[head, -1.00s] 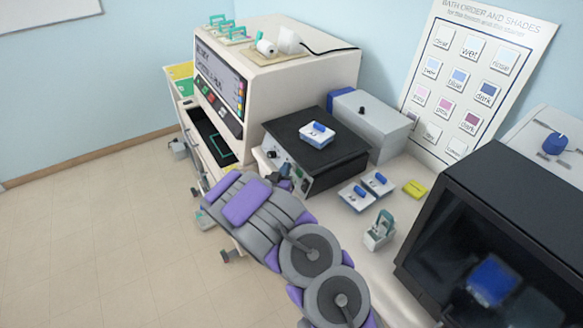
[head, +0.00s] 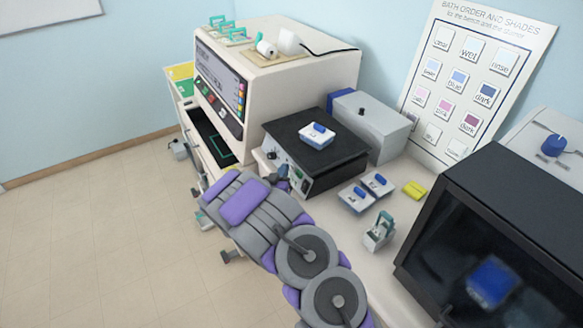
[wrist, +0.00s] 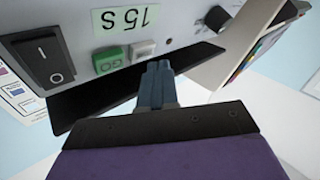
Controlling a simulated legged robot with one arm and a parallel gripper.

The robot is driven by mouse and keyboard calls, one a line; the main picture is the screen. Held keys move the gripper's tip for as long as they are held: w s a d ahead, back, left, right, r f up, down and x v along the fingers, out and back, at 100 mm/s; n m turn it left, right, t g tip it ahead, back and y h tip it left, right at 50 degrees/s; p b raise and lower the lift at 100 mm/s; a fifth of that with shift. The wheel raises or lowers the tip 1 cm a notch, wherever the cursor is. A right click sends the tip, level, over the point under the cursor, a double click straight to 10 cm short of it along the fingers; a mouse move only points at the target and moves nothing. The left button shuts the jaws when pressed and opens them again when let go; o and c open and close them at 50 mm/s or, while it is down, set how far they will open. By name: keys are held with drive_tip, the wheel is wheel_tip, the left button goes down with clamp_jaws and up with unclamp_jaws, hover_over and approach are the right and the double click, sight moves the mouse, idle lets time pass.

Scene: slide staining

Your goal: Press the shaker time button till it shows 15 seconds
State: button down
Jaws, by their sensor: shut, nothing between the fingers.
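The shaker (head: 330,136) is a box with a black top and a grey front panel, on the bench in the head view. In the wrist view its panel is upside down, and the green display (wrist: 124,18) reads 15S. Below the display are a green GO button (wrist: 107,60) and a pale button (wrist: 142,50). A black rocker switch (wrist: 44,62) and a dark knob (wrist: 217,19) flank them. My gripper (wrist: 157,66) is shut and empty, its tips close to the pale button; I cannot tell whether they touch it. In the head view my gripper (head: 281,180) is small and partly hidden.
A white lidded dish (head: 317,139) sits on the shaker. Two similar dishes (head: 356,197), a yellow block (head: 415,190) and a slide rack (head: 380,233) stand on the bench. The stainer (head: 280,80) is behind, the dark hood (head: 500,230) at right. Floor at left is clear.

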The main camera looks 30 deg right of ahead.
drive_tip(key=shift+a, duration=0.15)
drive_tip(key=shift+s+a+r+p, duration=0.1)
drive_tip(key=shift+a+r+p, duration=0.2)
drive_tip(key=shift+a, duration=0.45)
drive_tip(key=shift+w+a+r+p, duration=0.1)
drive_tip(key=shift+a+r+p, duration=0.25)
drive_tip(key=shift+a, duration=0.45)
drive_tip(key=shift+s+a+r+p, duration=0.1)
drive_tip(key=shift+a+r+p, duration=0.2)
drive_tip(key=shift+a, duration=0.45)
